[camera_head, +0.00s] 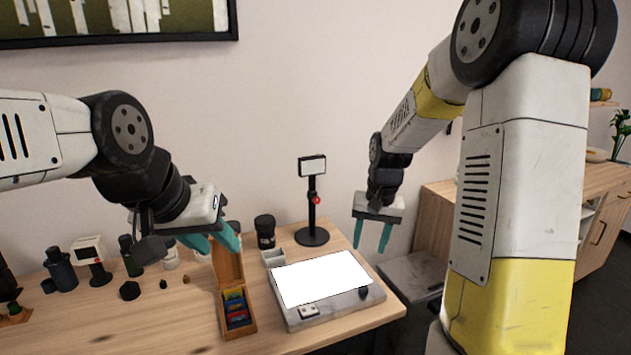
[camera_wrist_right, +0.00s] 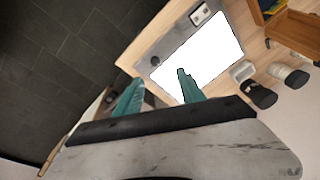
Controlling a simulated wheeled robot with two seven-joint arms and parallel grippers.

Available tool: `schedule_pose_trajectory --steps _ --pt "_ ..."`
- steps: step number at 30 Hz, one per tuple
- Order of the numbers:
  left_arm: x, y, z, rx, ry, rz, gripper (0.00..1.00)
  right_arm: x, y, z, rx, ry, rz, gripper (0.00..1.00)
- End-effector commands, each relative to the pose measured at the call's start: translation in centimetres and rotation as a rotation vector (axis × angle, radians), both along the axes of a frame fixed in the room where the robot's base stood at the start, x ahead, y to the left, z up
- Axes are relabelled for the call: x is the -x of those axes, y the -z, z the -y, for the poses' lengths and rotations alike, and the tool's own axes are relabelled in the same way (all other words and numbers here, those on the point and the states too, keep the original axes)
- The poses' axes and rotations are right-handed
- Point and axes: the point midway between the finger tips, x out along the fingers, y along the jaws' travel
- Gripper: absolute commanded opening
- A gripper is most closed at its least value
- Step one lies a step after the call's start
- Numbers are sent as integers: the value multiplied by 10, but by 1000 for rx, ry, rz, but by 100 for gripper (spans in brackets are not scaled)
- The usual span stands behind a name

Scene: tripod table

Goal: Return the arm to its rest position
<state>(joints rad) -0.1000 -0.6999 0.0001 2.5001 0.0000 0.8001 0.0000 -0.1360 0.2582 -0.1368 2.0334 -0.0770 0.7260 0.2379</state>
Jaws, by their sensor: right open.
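My right gripper (camera_head: 372,236) hangs with its teal fingers pointing down, beyond the right back edge of the table, open and empty. In the right wrist view its two fingers (camera_wrist_right: 158,92) stand apart with nothing between them. My left gripper (camera_head: 212,243) is above the table at the left, over the open wooden box. Its teal fingers show side by side and appear apart, with nothing seen held between them; its arm covers part of it.
The wooden table (camera_head: 180,318) holds a white light panel (camera_head: 322,278), a black stand with a small screen (camera_head: 312,200), a wooden box (camera_head: 238,318) with coloured packets, a dark jar (camera_head: 265,230) and several small dark items at left. A grey bin (camera_head: 415,277) stands right of the table.

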Motion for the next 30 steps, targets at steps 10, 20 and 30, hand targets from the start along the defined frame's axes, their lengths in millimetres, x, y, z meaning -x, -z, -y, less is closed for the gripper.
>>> schedule_pose_trajectory --steps 10,20,30 --pt "0 0 0 0 0 0 36 105 -116 -7 -60 -113 239 47" --pt "0 0 0 0 0 0 36 192 -149 -13 -50 -206 416 47" --pt "0 0 0 0 0 0 36 207 -149 -14 -43 -223 445 47"
